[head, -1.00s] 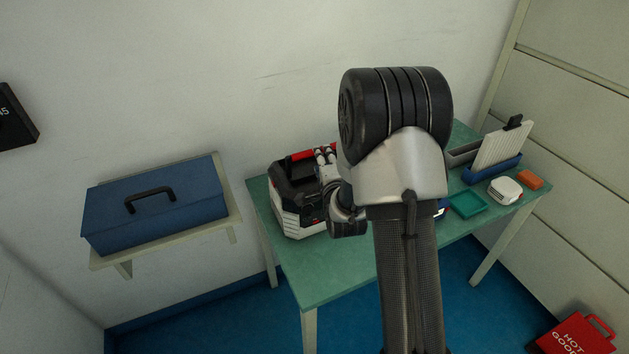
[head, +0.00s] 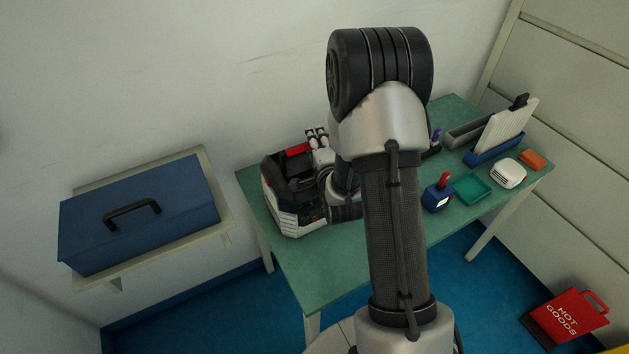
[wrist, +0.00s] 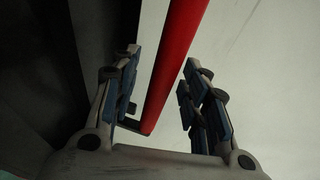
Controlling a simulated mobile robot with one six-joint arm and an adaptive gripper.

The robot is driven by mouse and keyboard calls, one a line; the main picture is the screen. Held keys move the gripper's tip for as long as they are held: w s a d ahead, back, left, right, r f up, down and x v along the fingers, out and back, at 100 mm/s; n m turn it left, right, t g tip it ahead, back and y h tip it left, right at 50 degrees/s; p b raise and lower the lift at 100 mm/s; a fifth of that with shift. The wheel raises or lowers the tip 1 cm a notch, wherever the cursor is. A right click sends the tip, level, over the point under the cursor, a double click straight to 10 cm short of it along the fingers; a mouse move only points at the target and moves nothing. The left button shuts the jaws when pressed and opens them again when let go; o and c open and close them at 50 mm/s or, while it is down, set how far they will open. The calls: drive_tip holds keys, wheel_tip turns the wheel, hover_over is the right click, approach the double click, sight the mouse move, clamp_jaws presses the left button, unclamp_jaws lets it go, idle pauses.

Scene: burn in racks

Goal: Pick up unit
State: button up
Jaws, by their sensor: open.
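The unit (head: 287,208) is a black and white case with a red handle (head: 297,150), standing at the left end of the green table. In the wrist view the red handle bar (wrist: 176,65) runs between the two fingers of my gripper (wrist: 163,62). The fingers have blue pads and are open, one on each side of the bar, with gaps visible. In the head view my gripper (head: 318,138) is at the top of the unit, beside the handle. My arm hides the unit's right side. A dark surface fills the left of the wrist view.
The green table (head: 320,270) also holds a blue holder (head: 437,197), teal tray (head: 473,189), white device (head: 508,174), orange block (head: 532,160) and blue rack (head: 495,148). A blue toolbox (head: 140,225) sits on a left wall shelf. A red sign (head: 570,315) stands on the floor.

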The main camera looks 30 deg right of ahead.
drive_tip(key=shift+s, duration=0.2)
drive_tip(key=shift+c, duration=0.2)
clamp_jaws()
idle(0.7)
drive_tip(key=shift+w+r, duration=0.25)
drive_tip(key=shift+r, duration=0.2)
